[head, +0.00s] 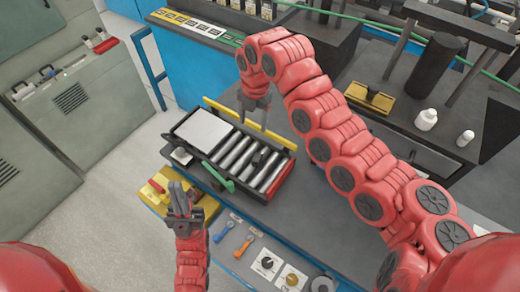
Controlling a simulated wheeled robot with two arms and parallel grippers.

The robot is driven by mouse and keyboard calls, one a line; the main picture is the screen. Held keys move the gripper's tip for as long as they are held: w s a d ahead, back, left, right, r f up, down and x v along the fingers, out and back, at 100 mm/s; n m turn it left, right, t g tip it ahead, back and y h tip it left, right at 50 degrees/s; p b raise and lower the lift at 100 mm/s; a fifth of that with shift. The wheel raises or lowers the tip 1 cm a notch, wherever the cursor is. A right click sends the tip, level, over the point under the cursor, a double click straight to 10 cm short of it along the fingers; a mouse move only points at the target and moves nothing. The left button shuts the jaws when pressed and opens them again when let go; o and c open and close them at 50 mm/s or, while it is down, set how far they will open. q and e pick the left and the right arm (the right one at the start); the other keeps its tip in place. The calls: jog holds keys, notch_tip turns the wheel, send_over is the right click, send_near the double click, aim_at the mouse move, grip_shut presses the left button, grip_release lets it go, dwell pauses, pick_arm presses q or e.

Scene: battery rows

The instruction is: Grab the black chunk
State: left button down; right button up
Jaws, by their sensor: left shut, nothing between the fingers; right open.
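A small black chunk (259,159) rests on the silver rollers of a tray-like unit (218,178) on the bench. My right gripper (253,119) hangs from the red arm at the top middle. Its fingers point down and are spread and empty, just beyond the rollers' far edge, behind the chunk in the picture. My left gripper (180,198) is shut and empty at the lower left, in front of the unit's near left corner. The chunk is apart from both grippers.
A pale flat plate (203,130) covers the unit's left part. A green handle (218,176) is at its near side and a yellow bar (240,126) behind it. White bottles (426,119), a black cylinder (433,70) and a yellow block (372,98) stand to the right.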

jog(key=d, duration=0.1)
send_over(257, 157)
jog(key=shift+n+h, duration=0.3)
notch_tip(257, 157, down, 11)
jog(key=shift+f, duration=0.15)
jog(key=shift+f+p, duration=0.4)
jog(key=shift+p, duration=0.15)
notch_tip(257, 157, down, 4)
jog(key=shift+s+r+p, duration=0.1)
jog(key=shift+r+p, duration=0.15)
jog(key=shift+p, duration=0.85)
jog(key=shift+f, duration=0.7)
grip_shut()
